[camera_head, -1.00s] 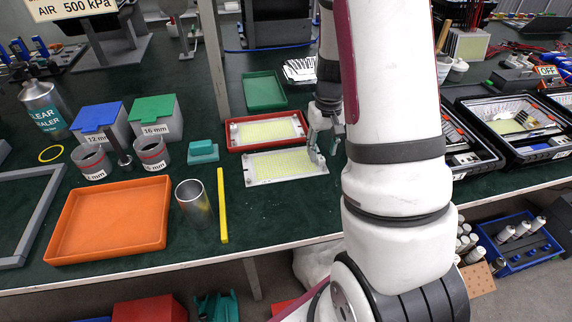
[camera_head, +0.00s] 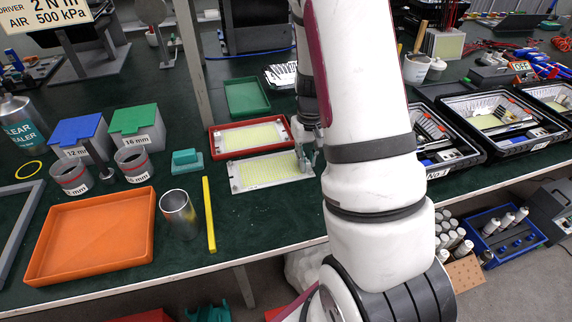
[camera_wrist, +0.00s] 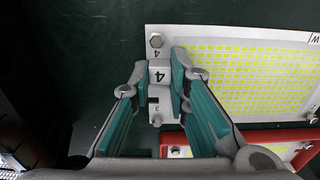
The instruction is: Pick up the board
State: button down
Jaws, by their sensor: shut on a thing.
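A white board with a yellow grid (camera_head: 264,171) lies on the green bench top in front of a red tray (camera_head: 213,146). It also shows in the wrist view (camera_wrist: 250,80), with bolts at its near end. My gripper (camera_head: 306,157) is at the board's right end. In the wrist view my gripper (camera_wrist: 172,85) has its teal fingers closed on a small white part marked 4 at the board's end. A second, similar board (camera_head: 250,136) lies in the red tray. I cannot tell if the held board is clear of the bench.
A green tray (camera_head: 246,96) stands behind the red one. A teal block (camera_head: 187,161), yellow bar (camera_head: 209,215), metal cup (camera_head: 179,213) and orange tray (camera_head: 97,237) are to the left. Black cases (camera_head: 497,118) stand at the right.

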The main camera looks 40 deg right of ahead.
jog(key=shift+r, duration=0.15)
jog(key=shift+r, duration=0.55)
notch_tip(320, 180, up, 2)
jog(key=shift+r, duration=0.1)
jog(key=s+a, duration=0.1)
jog(key=s, duration=0.4)
jog(key=s+a+r+p, duration=0.1)
jog(key=s+a, duration=0.1)
jog(key=s, duration=0.3)
jog(key=s+a, duration=0.2)
jog(key=s, duration=0.2)
jog(key=shift+s+r+p, duration=0.3)
jog(key=shift+s, duration=0.1)
jog(key=shift+s+a+r+p, duration=0.1)
jog(key=shift+s+r+p, duration=0.1)
jog(key=shift+r+p, duration=0.15)
notch_tip(320, 180, up, 7)
jog(key=p, duration=0.6)
jog(key=shift+f, duration=0.15)
